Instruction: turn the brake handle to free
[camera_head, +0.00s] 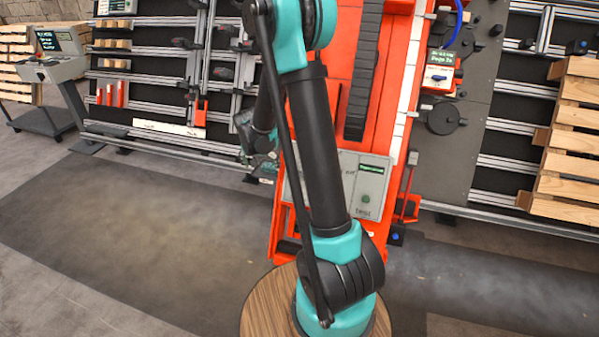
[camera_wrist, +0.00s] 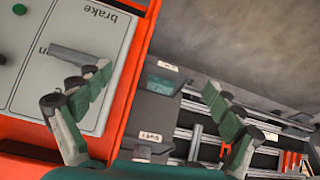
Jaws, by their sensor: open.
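The brake handle (camera_wrist: 72,54) is a grey bar in the wrist view. It lies across a pale grey panel (camera_wrist: 60,20) under the upside-down word "brake". My gripper (camera_wrist: 156,82) is open and empty, with green and grey fingers wide apart. The left finger overlaps the handle's right end in the picture; I cannot tell whether they touch. The right finger is out past the panel's edge. In the head view the panel (camera_head: 372,188) shows on the orange frame, but my arm hides the handle.
The orange frame (camera_head: 345,60) rises behind my arm. A green button (camera_head: 366,198) and a small display (camera_head: 373,169) sit on the panel's right part. A rack (camera_head: 160,80) stands left, a console (camera_head: 55,68) beyond it, and wooden pallets (camera_head: 575,130) right.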

